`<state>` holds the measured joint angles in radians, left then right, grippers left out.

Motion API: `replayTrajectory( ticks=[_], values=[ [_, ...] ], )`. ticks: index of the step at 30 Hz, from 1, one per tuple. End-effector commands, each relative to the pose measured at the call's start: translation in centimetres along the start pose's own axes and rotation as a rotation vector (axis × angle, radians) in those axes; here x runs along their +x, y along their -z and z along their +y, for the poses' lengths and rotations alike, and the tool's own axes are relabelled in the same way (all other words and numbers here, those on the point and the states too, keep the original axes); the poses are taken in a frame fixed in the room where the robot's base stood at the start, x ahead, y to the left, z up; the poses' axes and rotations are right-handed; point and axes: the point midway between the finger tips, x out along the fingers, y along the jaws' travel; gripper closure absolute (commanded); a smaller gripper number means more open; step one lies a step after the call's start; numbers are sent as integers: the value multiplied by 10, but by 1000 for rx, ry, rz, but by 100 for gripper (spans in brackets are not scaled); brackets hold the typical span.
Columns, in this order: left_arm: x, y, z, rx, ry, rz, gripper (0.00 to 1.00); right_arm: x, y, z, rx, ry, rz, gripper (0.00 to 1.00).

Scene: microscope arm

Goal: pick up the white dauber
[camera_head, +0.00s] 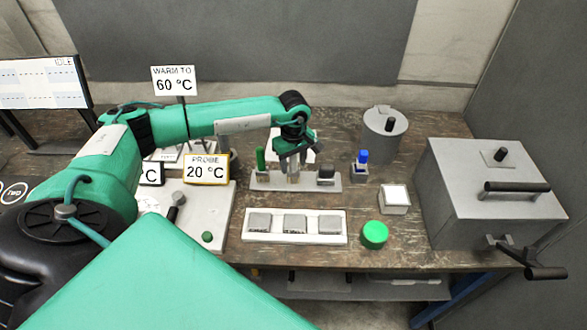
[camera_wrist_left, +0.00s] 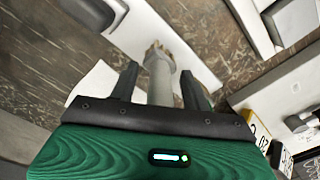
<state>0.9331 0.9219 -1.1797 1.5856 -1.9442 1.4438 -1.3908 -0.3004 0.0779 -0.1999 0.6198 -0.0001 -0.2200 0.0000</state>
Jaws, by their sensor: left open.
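The white dauber (camera_head: 293,172) stands in a light grey rack (camera_head: 262,183) on the bench, to the right of a green dauber (camera_head: 260,160). My left gripper (camera_head: 293,160) is over the rack and partly covers the white dauber. In the left wrist view the pale, cylindrical white dauber (camera_wrist_left: 160,78), with a brownish end, lies between the two dark fingers of my left gripper (camera_wrist_left: 160,82). The fingers are open, with gaps on both sides of it. My right gripper is not in view.
A black-topped block (camera_head: 326,174) sits at the rack's right end. A blue-topped item (camera_head: 361,160) stands farther right. A white tray (camera_head: 295,238) with three grey blocks lies in front, beside a green button (camera_head: 374,234). A large grey box (camera_head: 485,195) stands at right.

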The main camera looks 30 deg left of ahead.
Motion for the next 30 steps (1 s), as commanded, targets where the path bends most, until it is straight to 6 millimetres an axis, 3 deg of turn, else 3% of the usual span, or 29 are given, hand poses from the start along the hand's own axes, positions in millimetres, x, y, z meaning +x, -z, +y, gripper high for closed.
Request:
replayTrajectory(
  ticks=[4,9,12,23,30],
  values=[
    [0,0,0,0,0,0,52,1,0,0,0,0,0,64],
    [0,0,0,0,0,0,86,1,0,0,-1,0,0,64],
    [0,0,0,0,0,0,100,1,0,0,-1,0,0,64],
    [-5,0,1,0,-2,0,100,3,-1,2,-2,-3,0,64],
    [-36,1,1,-1,-5,2,100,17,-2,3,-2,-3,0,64]
  ],
)
